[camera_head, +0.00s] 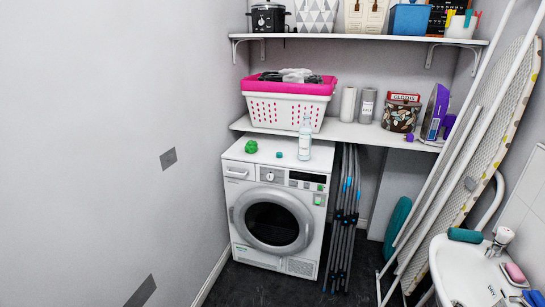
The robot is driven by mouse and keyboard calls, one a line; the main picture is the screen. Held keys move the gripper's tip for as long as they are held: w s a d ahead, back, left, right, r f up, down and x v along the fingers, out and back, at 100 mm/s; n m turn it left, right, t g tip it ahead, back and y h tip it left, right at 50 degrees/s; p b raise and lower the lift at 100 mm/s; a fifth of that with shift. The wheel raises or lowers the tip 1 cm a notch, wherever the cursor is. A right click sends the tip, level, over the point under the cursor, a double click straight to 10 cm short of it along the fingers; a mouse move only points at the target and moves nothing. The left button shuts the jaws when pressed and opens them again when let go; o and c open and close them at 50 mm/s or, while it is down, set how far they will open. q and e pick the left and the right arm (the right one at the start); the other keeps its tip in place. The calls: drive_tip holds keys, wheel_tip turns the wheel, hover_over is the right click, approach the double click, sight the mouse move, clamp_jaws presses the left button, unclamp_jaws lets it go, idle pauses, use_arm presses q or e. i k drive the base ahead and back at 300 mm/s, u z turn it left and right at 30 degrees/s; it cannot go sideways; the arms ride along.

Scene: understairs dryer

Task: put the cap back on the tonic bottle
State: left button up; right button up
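A clear bottle (305,138) with a pale label stands upright on the right part of the white machine's top, near the shelf behind. Its neck reaches up in front of the pink and white basket; whether its mouth is bare is too small to tell. A small teal cap (279,155) lies on the machine top to the left of the bottle, apart from it. Neither of my grippers shows in the head view.
The front-loading machine (225,173) has a green lumpy object (251,147) on its top left. A laundry basket (290,103) stands on the shelf behind. A folded grey rack (345,215) leans right of the machine. An ironing board (490,130) and sink (460,275) fill the right. Floor in front looks clear.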

sight(305, 131)
drive_tip(key=z, duration=0.15)
drive_tip(key=i, duration=1.8)
drive_tip(key=u, duration=1.5)
